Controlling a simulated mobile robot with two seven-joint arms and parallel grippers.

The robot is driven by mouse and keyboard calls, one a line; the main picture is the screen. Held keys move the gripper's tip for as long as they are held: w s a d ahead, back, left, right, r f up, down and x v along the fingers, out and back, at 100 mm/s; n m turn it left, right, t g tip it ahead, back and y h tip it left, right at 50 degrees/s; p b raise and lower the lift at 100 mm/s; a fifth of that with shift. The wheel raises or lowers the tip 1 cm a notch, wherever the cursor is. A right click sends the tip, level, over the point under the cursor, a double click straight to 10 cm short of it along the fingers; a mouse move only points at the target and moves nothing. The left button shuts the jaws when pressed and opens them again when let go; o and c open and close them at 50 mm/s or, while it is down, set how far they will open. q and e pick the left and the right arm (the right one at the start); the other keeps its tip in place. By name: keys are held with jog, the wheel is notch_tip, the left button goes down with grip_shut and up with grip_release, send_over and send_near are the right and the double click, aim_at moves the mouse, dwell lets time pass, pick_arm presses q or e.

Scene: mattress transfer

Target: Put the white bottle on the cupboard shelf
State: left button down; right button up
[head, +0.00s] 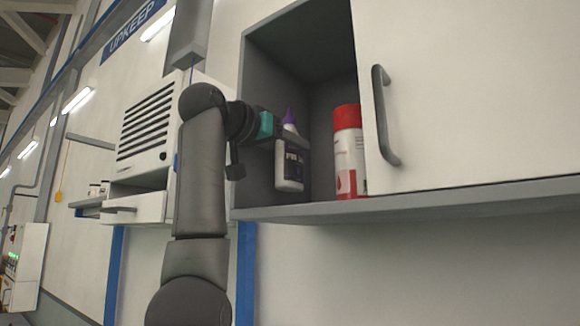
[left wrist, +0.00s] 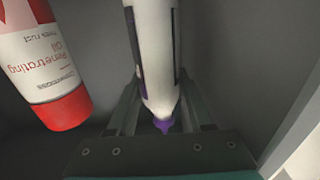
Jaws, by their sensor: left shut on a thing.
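The white bottle (head: 290,165) has a purple pointed cap and a dark label. It is inside the open left part of the cupboard, upright, near the cupboard's left wall. My left gripper (head: 292,141) is shut around its upper part. In the left wrist view the bottle (left wrist: 155,60) stands between the two fingers of the left gripper (left wrist: 160,110), its purple tip toward the palm. The cupboard shelf (head: 310,207) is grey. I cannot tell whether the bottle's base touches it. My right gripper is not in view.
A white and red spray can (head: 349,155) with a red cap stands on the shelf right of the bottle. It also shows in the left wrist view (left wrist: 40,60). A white cupboard door (head: 470,95) with a dark handle (head: 384,115) covers the right part.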

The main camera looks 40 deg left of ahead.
aim_at(289, 168)
pick_arm(q)
notch_tip(289, 168, down, 3)
jog(key=shift+f+b, duration=0.15)
jog(key=shift+b, duration=0.25)
jog(key=shift+w+f, duration=0.15)
jog(key=shift+f, duration=0.15)
jog(key=shift+f, duration=0.1)
jog(key=c, duration=0.6)
grip_release()
